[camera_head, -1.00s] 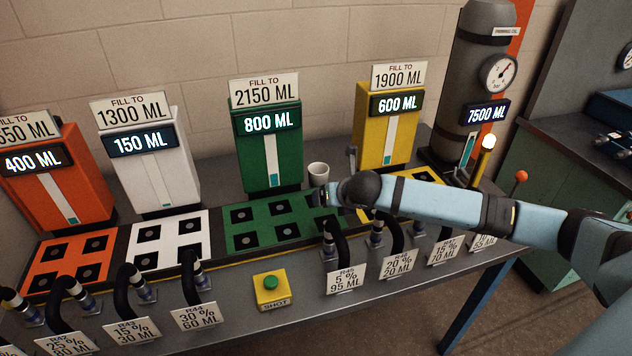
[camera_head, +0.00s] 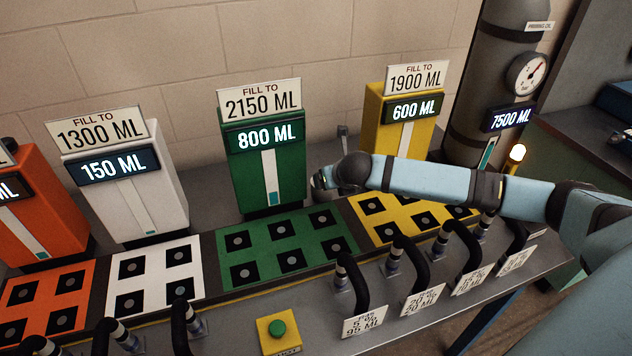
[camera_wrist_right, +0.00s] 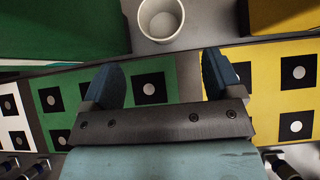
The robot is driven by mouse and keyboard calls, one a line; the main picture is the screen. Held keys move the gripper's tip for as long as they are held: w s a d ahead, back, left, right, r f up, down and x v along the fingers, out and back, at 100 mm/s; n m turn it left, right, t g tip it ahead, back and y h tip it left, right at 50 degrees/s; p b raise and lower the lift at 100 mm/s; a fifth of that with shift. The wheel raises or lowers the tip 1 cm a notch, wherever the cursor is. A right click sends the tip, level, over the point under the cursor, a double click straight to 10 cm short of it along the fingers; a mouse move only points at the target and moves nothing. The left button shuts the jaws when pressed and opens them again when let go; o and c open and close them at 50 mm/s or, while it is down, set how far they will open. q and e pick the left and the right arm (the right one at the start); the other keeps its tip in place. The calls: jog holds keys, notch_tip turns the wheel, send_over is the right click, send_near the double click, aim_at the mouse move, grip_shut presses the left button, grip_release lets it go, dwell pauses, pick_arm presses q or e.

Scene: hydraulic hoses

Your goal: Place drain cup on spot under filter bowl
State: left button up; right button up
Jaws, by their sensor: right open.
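In the head view my right gripper (camera_head: 330,180) is beside the green dispenser and mostly hides the cup. I cannot make out a filter bowl or its marked spot. My left gripper is not in view.
A green dispenser (camera_head: 265,160) and a yellow dispenser (camera_head: 403,115) flank the gripper. Coloured pads with black squares (camera_head: 280,230) lie in front. Black hoses (camera_head: 350,275) and a yellow button box (camera_head: 277,332) line the front edge. A grey tank (camera_head: 490,80) stands right.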

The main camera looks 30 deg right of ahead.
jog(key=x, duration=0.7)
jog(key=shift+w+d+f, duration=0.1)
jog(key=shift+w+f, duration=0.1)
jog(key=shift+f, duration=0.05)
jog(key=shift+w+p, duration=0.1)
jog(key=shift+p, duration=0.2)
jog(key=x, duration=0.5)
jog(key=shift+p, duration=0.3)
jog(key=shift+r, duration=0.1)
jog(key=c, duration=0.8)
jog(key=shift+o, duration=0.2)
